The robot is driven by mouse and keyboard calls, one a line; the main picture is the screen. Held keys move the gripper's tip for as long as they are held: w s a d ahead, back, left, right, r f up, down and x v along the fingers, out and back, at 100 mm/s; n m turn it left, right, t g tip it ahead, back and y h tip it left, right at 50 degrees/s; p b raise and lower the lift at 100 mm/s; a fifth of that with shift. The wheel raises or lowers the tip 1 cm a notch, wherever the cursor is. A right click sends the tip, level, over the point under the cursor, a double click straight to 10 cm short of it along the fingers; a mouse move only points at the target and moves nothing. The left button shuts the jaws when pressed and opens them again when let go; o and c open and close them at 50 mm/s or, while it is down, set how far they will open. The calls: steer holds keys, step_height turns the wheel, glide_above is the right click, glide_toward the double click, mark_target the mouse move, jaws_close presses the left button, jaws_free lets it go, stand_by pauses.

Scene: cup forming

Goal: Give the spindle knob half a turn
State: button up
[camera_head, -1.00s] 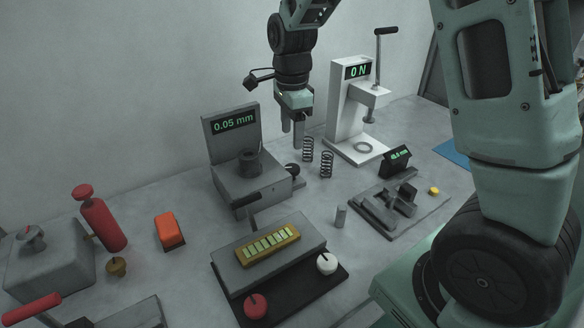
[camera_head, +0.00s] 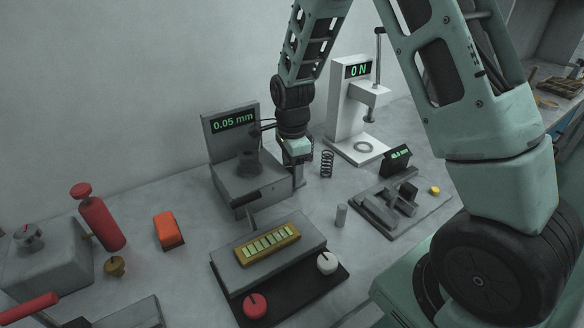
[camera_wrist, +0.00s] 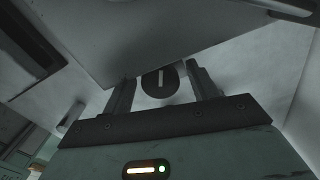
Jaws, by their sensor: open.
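The spindle knob shows in the wrist view as a dark round disc (camera_wrist: 160,82) with a pale, nearly upright mark. It is on the side of the grey gauge (camera_head: 225,178), whose display reads 0.05 mm. My gripper (camera_wrist: 158,88) is open, with one finger on each side of the knob and gaps visible between. I cannot tell how far the fingertips reach along it. In the head view my gripper (camera_head: 299,176) points down at the gauge's right side and hides the knob.
A coil spring (camera_head: 327,163) stands just right of my gripper. The white press (camera_head: 345,120), reading 0 N, is behind it. A grey fixture (camera_head: 392,212) is at right. A block with a brass strip (camera_head: 268,246) lies in front of the gauge.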

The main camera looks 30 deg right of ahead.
steer(key=c, duration=1)
steer(key=shift+r+n, duration=0.1)
steer(key=shift+n, duration=0.3)
steer(key=shift+n+p, duration=0.6)
steer(key=shift+n, duration=0.3)
steer(key=shift+n+p, duration=0.55)
steer(key=shift+n, duration=1.25)
steer(key=o, duration=1)
